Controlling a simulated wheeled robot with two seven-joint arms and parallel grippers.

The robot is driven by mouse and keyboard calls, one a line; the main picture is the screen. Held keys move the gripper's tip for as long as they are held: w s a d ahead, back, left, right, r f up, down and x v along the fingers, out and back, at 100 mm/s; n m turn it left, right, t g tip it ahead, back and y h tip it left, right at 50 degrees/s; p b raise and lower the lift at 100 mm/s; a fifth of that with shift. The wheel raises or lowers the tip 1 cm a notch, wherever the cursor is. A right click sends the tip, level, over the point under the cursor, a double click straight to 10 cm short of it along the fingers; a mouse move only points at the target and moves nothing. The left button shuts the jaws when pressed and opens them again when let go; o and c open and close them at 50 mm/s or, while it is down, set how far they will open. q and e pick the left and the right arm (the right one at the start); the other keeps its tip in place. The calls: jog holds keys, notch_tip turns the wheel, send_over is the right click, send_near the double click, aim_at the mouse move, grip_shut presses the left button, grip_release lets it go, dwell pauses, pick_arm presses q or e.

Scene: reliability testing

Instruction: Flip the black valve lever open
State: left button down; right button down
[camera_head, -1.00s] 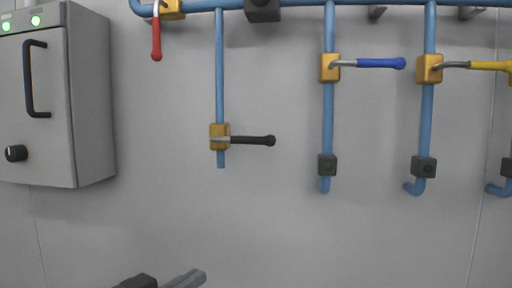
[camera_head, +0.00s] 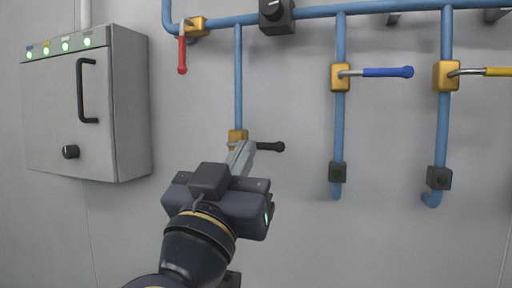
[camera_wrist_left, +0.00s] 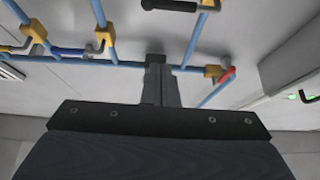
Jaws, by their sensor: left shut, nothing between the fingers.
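The black valve lever (camera_head: 271,146) points right, roughly horizontal, from its yellow valve body (camera_head: 237,135) on a vertical blue pipe. My left gripper (camera_head: 246,147) is shut and empty. Its fingers overlap the inner part of the lever and some of the valve body in the head view; I cannot tell if they touch. In the left wrist view the black lever (camera_wrist_left: 168,5) shows at the top edge, apart in the picture from the gripper fingers (camera_wrist_left: 161,82). My right gripper is not in view.
A red lever (camera_head: 182,55) hangs down at upper left. A blue lever (camera_head: 385,72) and a yellow lever (camera_head: 498,71) point right on neighbouring pipes. A grey control box (camera_head: 130,100) is on the wall at left. The wall below the pipes is clear.

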aim_at(265, 145)
pick_arm(q)
jog(key=p+x, duration=0.3)
jog(key=x, duration=0.7)
jog(key=shift+w+d+f+b, duration=0.15)
jog(key=shift+f+b, duration=0.2)
jog(key=shift+f, duration=0.7)
jog(key=shift+w+a+f+b, duration=0.1)
jog(key=shift+f+b, duration=0.2)
jog(key=shift+f, duration=0.75)
jog(key=shift+d+f+m, duration=0.1)
jog(key=shift+d+m, duration=0.1)
jog(key=shift+m, duration=0.1)
